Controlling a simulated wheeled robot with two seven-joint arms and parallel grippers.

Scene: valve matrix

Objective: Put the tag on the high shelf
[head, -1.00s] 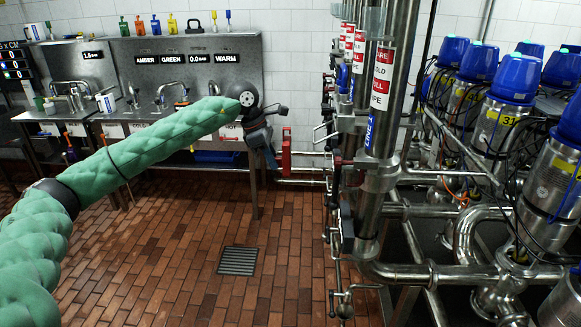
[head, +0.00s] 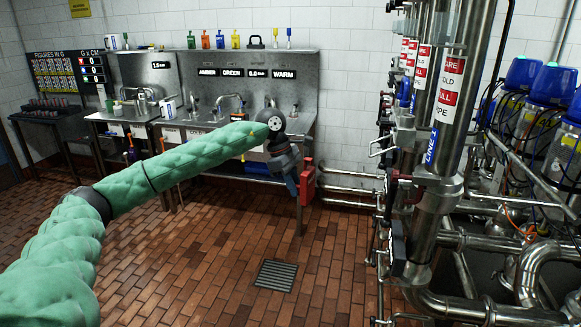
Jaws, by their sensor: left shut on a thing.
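My left gripper (head: 296,178) hangs at the end of my green-sleeved arm, in front of the right end of the steel sink unit. It is shut on a red piece (head: 307,184), which looks like the tag; its lettering is too small to read. The fingertips are partly hidden by the wrist. The high shelf appears to be the ledge (head: 290,50) along the top of the steel back panel, above and behind the gripper. My right gripper is not in view.
Several coloured bottles (head: 220,40) and a dark handled object (head: 256,42) stand on the ledge. Steel pipes and valves (head: 440,130) rise close to the right. A floor drain (head: 275,275) lies in the clear brick floor. A dark table (head: 50,112) stands far left.

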